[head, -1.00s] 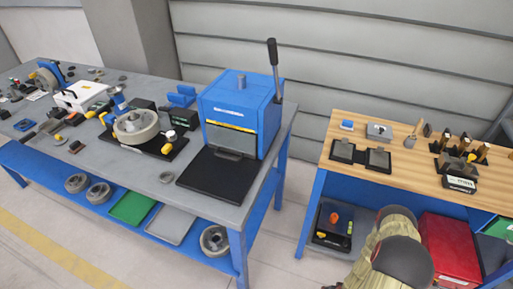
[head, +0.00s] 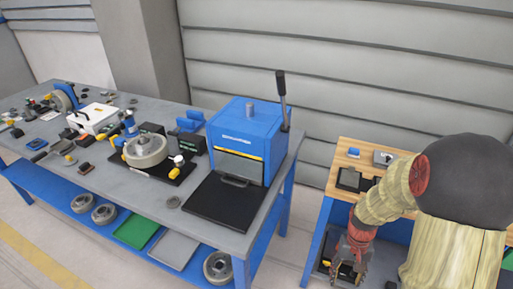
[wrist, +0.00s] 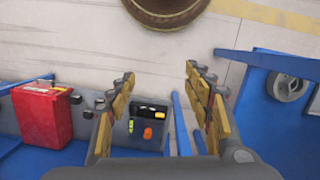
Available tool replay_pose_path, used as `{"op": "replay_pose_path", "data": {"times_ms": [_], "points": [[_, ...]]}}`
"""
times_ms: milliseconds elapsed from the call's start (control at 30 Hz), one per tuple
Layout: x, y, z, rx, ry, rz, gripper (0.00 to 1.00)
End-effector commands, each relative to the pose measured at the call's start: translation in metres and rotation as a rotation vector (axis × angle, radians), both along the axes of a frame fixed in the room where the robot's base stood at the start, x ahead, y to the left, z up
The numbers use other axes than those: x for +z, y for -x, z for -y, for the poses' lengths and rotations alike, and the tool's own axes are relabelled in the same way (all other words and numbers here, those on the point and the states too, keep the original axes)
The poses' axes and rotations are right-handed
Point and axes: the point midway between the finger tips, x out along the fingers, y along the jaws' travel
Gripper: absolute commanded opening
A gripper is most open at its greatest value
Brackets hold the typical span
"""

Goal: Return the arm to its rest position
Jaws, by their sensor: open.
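My gripper (wrist: 157,105) is open and empty in the wrist view, its two yellow-and-dark fingers spread apart. Between and below the fingers I see floor and the edge of a lower shelf. In the head view my arm is folded at the right, and my gripper (head: 347,262) points downward at its lower end, in front of the wooden-topped bench (head: 350,147). The arm hides much of that bench. The fingertips are hard to make out in the head view.
The grey workbench (head: 120,195) carries a blue press (head: 240,135) with a lever and several wheel parts. A red box (wrist: 42,115) and a tray (wrist: 140,127) with small items sit on the lower shelf. A gap of floor separates the benches.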

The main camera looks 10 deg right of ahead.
Motion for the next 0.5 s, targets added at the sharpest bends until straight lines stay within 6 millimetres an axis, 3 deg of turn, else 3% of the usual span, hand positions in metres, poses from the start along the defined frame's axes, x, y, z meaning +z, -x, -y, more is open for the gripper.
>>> {"op": "replay_pose_path", "data": {"times_ms": [33,200,500], "points": [[0.025,0.002,-0.010,0.014,0.006,0.017,0.51],[0.091,0.018,-0.044,0.057,0.014,0.061,0.51],[0.186,0.046,-0.097,0.158,0.047,0.236,0.51]]}}
